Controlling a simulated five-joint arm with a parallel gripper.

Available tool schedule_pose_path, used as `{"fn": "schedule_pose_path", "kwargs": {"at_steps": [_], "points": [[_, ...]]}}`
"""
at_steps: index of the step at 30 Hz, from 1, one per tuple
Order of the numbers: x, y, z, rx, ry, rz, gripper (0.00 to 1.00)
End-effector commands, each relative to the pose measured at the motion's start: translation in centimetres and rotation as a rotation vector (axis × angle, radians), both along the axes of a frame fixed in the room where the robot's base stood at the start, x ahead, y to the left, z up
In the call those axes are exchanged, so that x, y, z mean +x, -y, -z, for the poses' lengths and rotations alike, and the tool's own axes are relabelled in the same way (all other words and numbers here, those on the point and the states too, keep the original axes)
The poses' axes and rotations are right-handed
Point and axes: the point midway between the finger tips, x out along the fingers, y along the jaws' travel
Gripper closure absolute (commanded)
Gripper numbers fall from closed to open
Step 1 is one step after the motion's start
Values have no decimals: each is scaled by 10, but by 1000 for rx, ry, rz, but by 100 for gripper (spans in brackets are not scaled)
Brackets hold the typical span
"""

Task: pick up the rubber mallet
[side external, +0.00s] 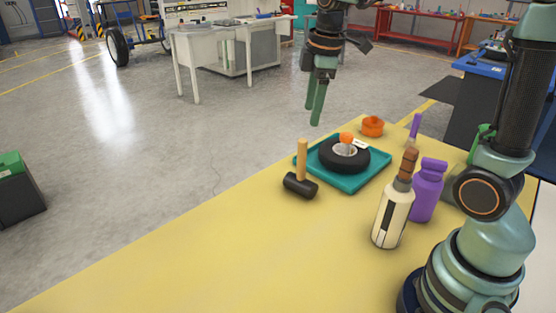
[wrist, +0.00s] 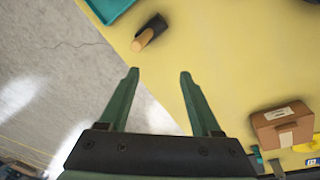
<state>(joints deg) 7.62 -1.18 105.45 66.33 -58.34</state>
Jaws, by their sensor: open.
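The rubber mallet (side external: 299,183) has a black head and a tan wooden handle. It stands on its head on the yellow table, handle up, just left of the teal tray in the side external view. In the wrist view the mallet (wrist: 154,27) is at the top, beyond my fingertips. My gripper (side external: 315,115) hangs above and beyond the table edge, its green fingers pointing down. The wrist view shows the two fingers (wrist: 158,73) spread apart with nothing between them. My gripper is apart from the mallet.
The teal tray (side external: 352,183) holds a small tyre (side external: 335,160) with an orange item on it. A cream bottle (side external: 390,222) and a purple bottle (side external: 427,192) stand to the right. An orange container (side external: 373,126) sits behind. A cardboard box (wrist: 283,125) shows in the wrist view. The near-left table is clear.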

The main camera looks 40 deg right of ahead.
Motion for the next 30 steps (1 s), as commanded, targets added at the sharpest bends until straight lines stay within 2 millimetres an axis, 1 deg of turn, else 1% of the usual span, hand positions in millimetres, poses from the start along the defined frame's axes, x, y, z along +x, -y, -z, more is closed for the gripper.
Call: {"fn": "schedule_pose_path", "kwargs": {"at_steps": [1,6,9,12,14,17,24,27,30], "points": [[11,7,7,-8,-36,-71,35],[35,25,24,-19,-118,-295,35],[43,32,32,-17,-148,-383,35],[47,36,37,-15,-161,-434,35],[49,36,40,-15,-166,-448,35],[48,37,52,-13,-170,-455,35],[48,36,91,-13,-170,-453,35],[49,36,102,-14,-168,-453,35],[49,36,107,-14,-167,-452,35]]}}
